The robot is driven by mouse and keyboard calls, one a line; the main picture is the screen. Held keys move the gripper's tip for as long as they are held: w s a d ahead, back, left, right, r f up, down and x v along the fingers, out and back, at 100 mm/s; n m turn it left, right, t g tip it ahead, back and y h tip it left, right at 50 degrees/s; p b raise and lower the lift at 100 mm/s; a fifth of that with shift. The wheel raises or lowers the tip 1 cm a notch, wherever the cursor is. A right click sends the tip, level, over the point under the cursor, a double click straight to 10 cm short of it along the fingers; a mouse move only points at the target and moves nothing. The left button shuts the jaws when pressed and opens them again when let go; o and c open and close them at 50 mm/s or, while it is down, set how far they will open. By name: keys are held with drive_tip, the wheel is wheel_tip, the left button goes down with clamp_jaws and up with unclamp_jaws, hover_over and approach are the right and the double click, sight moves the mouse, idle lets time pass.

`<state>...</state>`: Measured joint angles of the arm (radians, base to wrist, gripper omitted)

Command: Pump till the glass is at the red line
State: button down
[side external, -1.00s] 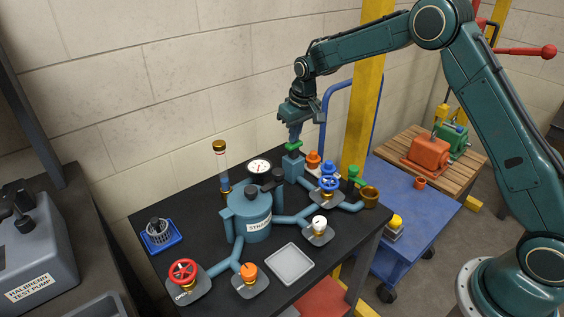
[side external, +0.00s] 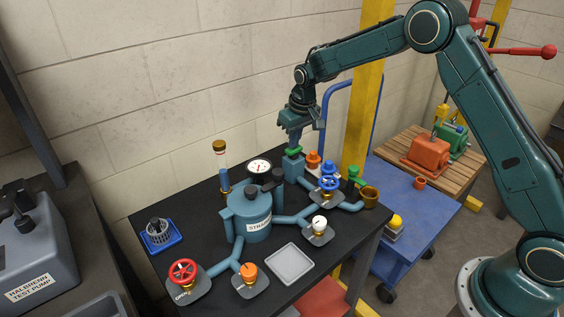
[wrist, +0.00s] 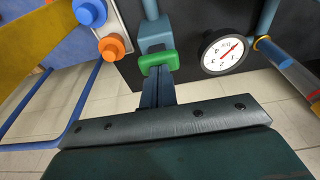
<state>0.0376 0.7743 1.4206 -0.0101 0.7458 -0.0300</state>
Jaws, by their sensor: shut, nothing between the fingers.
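The upright sight glass (side external: 223,172) stands at the table's back left with a brass cap. Blue liquid fills its lower part, and the liquid's top is below the red mark near the cap. In the wrist view, part of the glass (wrist: 292,70) shows at the right edge. The green pump knob (side external: 294,151) sits on a blue block (side external: 293,168). My gripper (side external: 294,142) is shut and empty, pointing down with its fingertips at the top of the knob. In the wrist view the fingertips (wrist: 156,76) meet the green knob (wrist: 158,63).
A round gauge (side external: 259,167) stands between glass and pump. The blue strainer tank (side external: 250,215), blue valve wheel (side external: 329,184), red wheel (side external: 183,271) and orange knob (side external: 249,270) crowd the table. A yellow post (side external: 364,110) rises close right of my gripper.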

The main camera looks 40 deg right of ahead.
drive_tip(key=shift+w+v, duration=0.15)
drive_tip(key=shift+v, duration=0.6)
drive_tip(key=shift+w+v, duration=0.15)
drive_tip(key=shift+v, duration=0.6)
drive_tip(key=shift+r, duration=0.15)
drive_tip(key=shift+f, duration=0.2)
drive_tip(key=shift+s+x, duration=0.15)
drive_tip(key=shift+x, duration=0.65)
drive_tip(key=shift+s+x, duration=0.2)
drive_tip(key=shift+x, duration=0.65)
drive_tip(key=shift+w+v, duration=0.2)
drive_tip(key=shift+v, duration=0.65)
drive_tip(key=shift+w+v, duration=0.15)
drive_tip(key=shift+v, duration=0.7)
